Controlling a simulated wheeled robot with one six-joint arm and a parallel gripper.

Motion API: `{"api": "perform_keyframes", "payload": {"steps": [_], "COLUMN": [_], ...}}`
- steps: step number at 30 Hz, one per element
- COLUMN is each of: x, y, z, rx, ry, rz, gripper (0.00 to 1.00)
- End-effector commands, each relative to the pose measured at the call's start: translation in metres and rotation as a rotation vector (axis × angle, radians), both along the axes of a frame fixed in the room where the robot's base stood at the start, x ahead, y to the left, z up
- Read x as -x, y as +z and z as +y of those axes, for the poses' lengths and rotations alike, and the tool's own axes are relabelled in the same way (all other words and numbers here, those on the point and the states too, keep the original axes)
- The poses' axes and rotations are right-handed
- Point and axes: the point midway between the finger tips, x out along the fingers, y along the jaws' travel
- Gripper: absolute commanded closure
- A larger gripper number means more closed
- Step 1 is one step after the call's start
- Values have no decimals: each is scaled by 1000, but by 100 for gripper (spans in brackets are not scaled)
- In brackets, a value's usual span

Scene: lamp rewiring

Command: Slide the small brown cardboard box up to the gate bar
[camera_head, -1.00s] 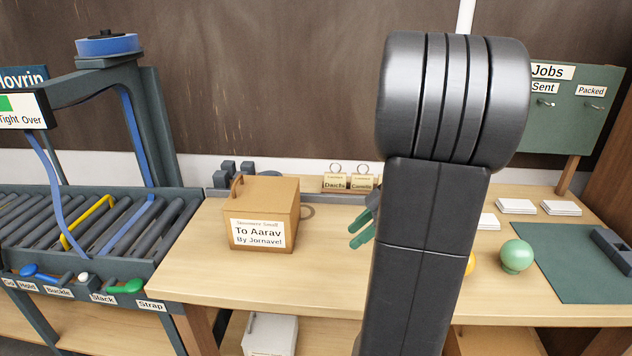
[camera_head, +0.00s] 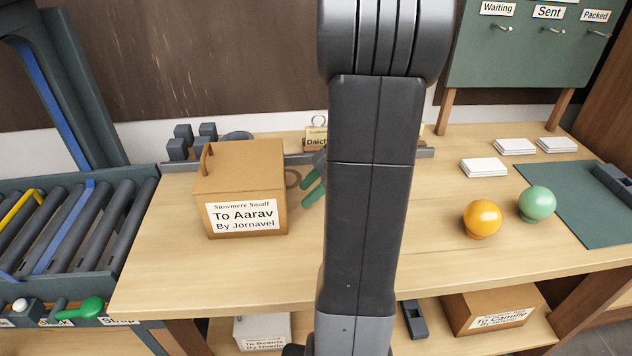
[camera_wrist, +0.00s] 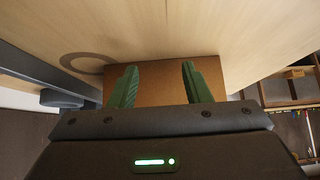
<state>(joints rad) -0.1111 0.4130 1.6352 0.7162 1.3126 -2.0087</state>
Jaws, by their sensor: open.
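The small brown cardboard box (camera_head: 240,167) stands on the wooden bench, left of my arm, with a handle on top and a label reading "To Aarav". A yellow bar (camera_head: 22,207) lies across the rollers at the far left; it may be the gate bar, but I cannot tell for certain. My gripper (camera_head: 313,187) is just right of the box, partly hidden by my arm. In the wrist view, the green fingers of my gripper (camera_wrist: 160,84) are apart and the brown box (camera_wrist: 160,92) shows between and beyond them. I cannot tell whether they touch it.
The roller conveyor (camera_head: 75,235) adjoins the bench's left end, with a blue strap across it. A grey rail (camera_head: 300,159) runs behind the box. An orange ball (camera_head: 482,218) and a green ball (camera_head: 537,203) sit at the right. The bench left of the box is clear.

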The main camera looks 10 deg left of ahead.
Motion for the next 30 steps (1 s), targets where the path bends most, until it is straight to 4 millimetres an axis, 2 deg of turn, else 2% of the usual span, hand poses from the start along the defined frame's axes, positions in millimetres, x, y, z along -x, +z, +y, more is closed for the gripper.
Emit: {"api": "perform_keyframes", "payload": {"steps": [16, 30], "x": [1, 18], "y": [-3, -4], "z": [4, 60], "rx": [0, 0], "ry": [1, 3], "rz": [-1, -1], "gripper": [56, 56]}}
